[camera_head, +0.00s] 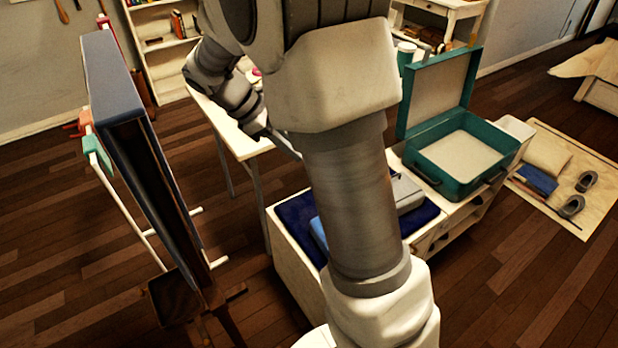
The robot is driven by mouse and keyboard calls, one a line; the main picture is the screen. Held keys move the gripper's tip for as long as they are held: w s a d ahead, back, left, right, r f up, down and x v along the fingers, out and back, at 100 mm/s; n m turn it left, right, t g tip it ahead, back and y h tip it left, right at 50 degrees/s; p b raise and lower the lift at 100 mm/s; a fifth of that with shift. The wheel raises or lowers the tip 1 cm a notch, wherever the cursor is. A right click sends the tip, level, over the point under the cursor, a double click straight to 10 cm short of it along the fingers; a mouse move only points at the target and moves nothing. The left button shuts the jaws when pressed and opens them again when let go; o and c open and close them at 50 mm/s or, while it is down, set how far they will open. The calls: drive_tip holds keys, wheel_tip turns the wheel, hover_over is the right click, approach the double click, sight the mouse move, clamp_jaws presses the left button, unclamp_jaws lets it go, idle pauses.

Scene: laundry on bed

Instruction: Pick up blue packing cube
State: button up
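A light blue item (319,233), possibly the blue packing cube, lies on a dark blue mat (294,215) on the white cabinet. My arm hides most of it. A second, darker blue flat item (537,180) lies on the floor mat at the right, so I cannot tell for sure which is the cube. My gripper (286,146) shows only in part, left of my large arm link, near the edge of the white table and behind the cabinet. Its fingertips are thin and partly hidden, and I cannot tell whether it is open. It looks apart from both blue items.
An open teal suitcase (455,187) stands on the cabinet's right part, its lid raised. A grey case (406,191) lies on the dark blue mat. A tall dark board (150,165) and a white rack stand at left. Shoes (572,206) lie on the floor mat (560,224).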

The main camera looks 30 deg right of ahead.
drive_tip(key=w+d+f+n+h+b, duration=0.1)
drive_tip(key=w+f+n+h+b, duration=0.2)
drive_tip(key=f, duration=0.7)
drive_tip(key=w+f+n+h+b, duration=0.2)
drive_tip(key=w+f+n+b, duration=0.2)
drive_tip(key=f, duration=0.7)
drive_tip(key=w+d+f+n+h+b, duration=0.1)
drive_tip(key=w+f+n+h+b, duration=0.2)
drive_tip(key=f, duration=0.7)
drive_tip(key=shift+n+g+y, duration=0.4)
drive_tip(key=shift+y, duration=0.1)
drive_tip(key=b+x, duration=0.2)
drive_tip(key=x, duration=1)
drive_tip(key=shift+s+b, duration=0.15)
drive_tip(key=shift+b, duration=0.25)
drive_tip(key=b+x, duration=0.1)
drive_tip(key=x, duration=0.1)
drive_tip(key=b+x, duration=0.1)
drive_tip(key=x, duration=0.1)
drive_tip(key=shift+s+f, duration=0.25)
drive_tip(key=shift+f, duration=0.15)
drive_tip(key=shift+s+d, duration=0.1)
drive_tip(key=shift+d, duration=0.4)
clamp_jaws()
